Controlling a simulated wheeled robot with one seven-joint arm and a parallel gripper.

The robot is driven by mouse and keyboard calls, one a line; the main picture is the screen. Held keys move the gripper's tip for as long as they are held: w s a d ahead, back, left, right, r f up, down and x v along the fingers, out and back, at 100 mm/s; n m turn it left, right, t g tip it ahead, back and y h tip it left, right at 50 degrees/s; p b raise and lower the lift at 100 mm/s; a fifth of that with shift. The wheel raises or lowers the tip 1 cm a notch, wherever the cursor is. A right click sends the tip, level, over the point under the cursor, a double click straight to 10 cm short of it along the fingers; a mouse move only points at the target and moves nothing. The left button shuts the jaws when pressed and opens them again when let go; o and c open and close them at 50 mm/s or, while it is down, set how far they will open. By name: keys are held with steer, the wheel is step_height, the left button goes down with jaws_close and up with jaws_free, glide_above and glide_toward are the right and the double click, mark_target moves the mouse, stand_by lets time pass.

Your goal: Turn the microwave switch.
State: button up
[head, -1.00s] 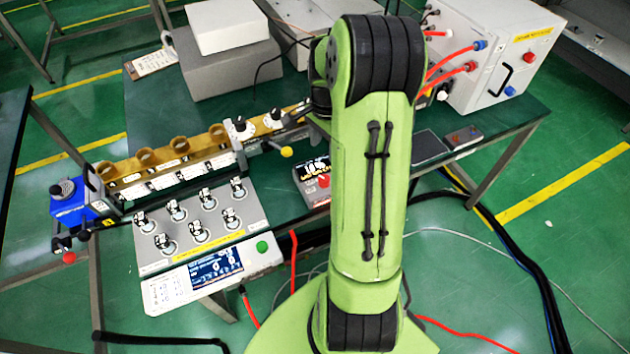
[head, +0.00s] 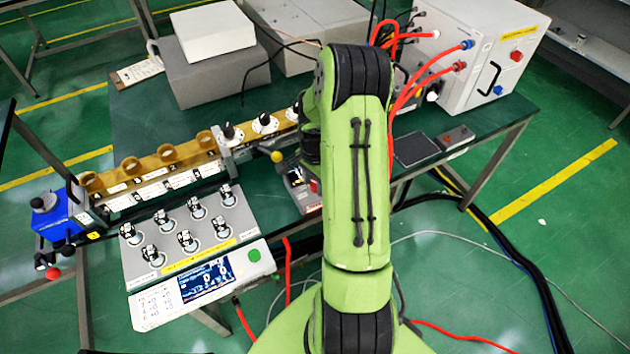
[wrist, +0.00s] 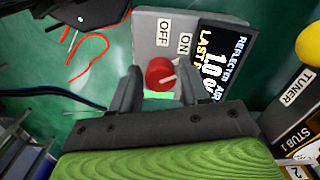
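The switch is a round red knob (wrist: 160,74) with a white mark, on a grey box (wrist: 165,25) labelled OFF and ON. A black display (wrist: 222,58) with bright readings sits beside it. In the wrist view my gripper (wrist: 157,76) is open, one finger on each side of the knob. A gap shows on the left; the right finger is close, and I cannot tell if it touches. In the head view the box (head: 300,192) is partly hidden by my green arm, with the red knob (head: 314,185) at its edge. My fingers are hidden there.
A yellow ball knob (head: 277,156) and the brown-topped tuner rail (head: 165,160) lie left of my arm. A panel with several black knobs (head: 190,228) is in front. A white cabinet (head: 495,65) with red hoses stands behind right. Cables run over the floor.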

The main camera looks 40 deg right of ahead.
steer(key=c, duration=0.7)
steer(key=n+b, duration=0.1)
steer(key=n, duration=0.4)
steer(key=shift+n, duration=0.4)
steer(key=n, duration=0.5)
steer(key=shift+s+d+n+b, duration=0.1)
steer(key=shift+n+b, duration=0.25)
steer(key=shift+n, duration=0.35)
steer(key=o, duration=1)
steer(key=shift+o, duration=0.2)
